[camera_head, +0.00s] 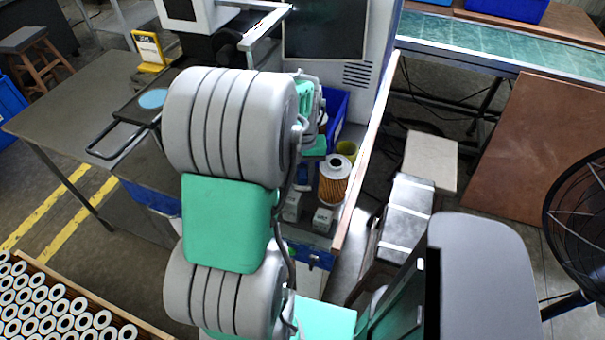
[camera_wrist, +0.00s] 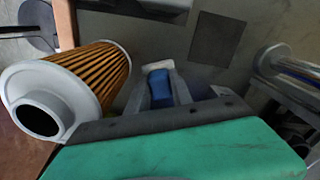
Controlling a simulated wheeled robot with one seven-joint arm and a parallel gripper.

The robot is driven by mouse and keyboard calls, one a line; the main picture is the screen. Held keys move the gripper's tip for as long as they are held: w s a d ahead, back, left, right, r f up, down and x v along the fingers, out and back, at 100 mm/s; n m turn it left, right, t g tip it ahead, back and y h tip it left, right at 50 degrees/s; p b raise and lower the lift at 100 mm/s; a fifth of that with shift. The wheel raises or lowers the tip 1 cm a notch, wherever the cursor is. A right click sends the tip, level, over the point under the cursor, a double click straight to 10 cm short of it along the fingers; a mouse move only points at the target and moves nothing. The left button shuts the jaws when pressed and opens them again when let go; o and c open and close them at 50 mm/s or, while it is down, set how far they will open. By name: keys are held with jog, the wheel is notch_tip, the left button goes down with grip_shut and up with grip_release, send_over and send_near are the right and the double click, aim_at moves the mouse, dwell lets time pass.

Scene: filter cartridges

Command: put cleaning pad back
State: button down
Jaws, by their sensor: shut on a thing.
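In the wrist view my gripper (camera_wrist: 160,76) is shut on the cleaning pad (camera_wrist: 159,88), a small blue block with a pale top end between the two grey fingers. The pad is held above a dark grey surface (camera_wrist: 120,25). An orange pleated filter cartridge (camera_wrist: 103,70) with white end caps is close to the left of the fingers, with a gap between them. The cartridge also shows in the head view (camera_head: 333,182), upright on the bench. In the head view my arm covers much of the bench, and I cannot make out the fingers or pad clearly.
A blue bin (camera_head: 337,108) and a yellow-green cup (camera_head: 346,150) stand behind the cartridge. A wooden board (camera_head: 364,160) edges the bench on the right. In the wrist view, a shiny metal cylinder (camera_wrist: 285,68) is at right.

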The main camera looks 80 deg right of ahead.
aim_at(302, 174)
jog(key=c, duration=1.1)
grip_release()
notch_tip(302, 174, up, 12)
jog(key=shift+r, duration=0.15)
